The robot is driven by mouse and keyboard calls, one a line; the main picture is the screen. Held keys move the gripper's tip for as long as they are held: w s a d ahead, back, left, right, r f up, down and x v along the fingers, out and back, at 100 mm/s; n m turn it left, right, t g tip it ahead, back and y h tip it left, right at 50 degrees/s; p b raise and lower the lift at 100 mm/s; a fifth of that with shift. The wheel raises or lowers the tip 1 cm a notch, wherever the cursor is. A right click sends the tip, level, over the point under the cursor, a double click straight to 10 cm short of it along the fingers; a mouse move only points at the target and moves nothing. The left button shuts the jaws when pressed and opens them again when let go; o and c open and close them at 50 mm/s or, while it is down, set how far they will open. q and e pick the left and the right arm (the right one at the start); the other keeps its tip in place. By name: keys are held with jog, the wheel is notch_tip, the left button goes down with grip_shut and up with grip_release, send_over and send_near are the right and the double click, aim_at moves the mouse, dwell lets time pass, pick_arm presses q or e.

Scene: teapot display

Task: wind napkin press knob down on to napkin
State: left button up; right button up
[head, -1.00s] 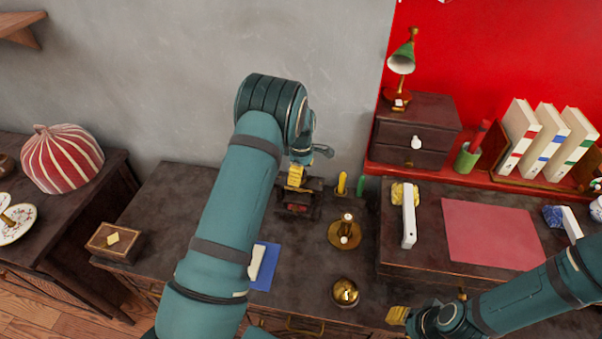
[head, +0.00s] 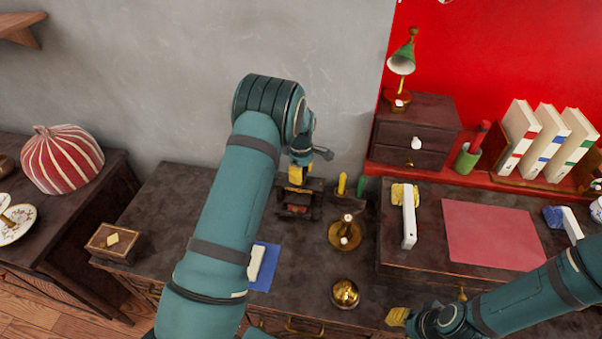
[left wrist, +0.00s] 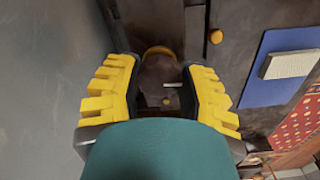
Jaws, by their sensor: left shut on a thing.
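The napkin press (head: 298,208) is a small dark frame on the desk, with a red patch inside that may be the napkin (head: 298,209). My left gripper (head: 297,175) is directly above it, pointing down, its yellow fingers at the top of the press. In the left wrist view the fingers of the left gripper (left wrist: 162,72) stand on both sides of a dark brown part, seemingly the press knob (left wrist: 160,75). The gripper is shut on it. Whether the press plate touches the napkin is hidden. My right gripper (head: 397,316) is low at the front, its opening unclear.
Right of the press are a brass candlestick-like piece (head: 345,232), a yellow upright item (head: 342,184) and a brass bowl or ball (head: 345,293). A blue sheet with a white block (head: 266,268) lies in front. A wooden box (head: 116,241) sits left. The wall is close behind.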

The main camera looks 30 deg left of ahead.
pick_arm(q)
jog(key=m, duration=0.6)
jog(key=shift+s+b, duration=0.1)
jog(key=shift+b, duration=0.3)
jog(key=m, duration=0.6)
jog(key=shift+s+a+f+b, duration=0.1)
jog(key=shift+b, duration=0.25)
jog(key=m, duration=0.5)
jog(key=shift+m, duration=0.4)
jog(key=m, duration=0.5)
jog(key=shift+a+m+b, duration=0.15)
jog(key=shift+m+b, duration=0.15)
jog(key=shift+m, duration=0.1)
jog(key=o, duration=1.2)
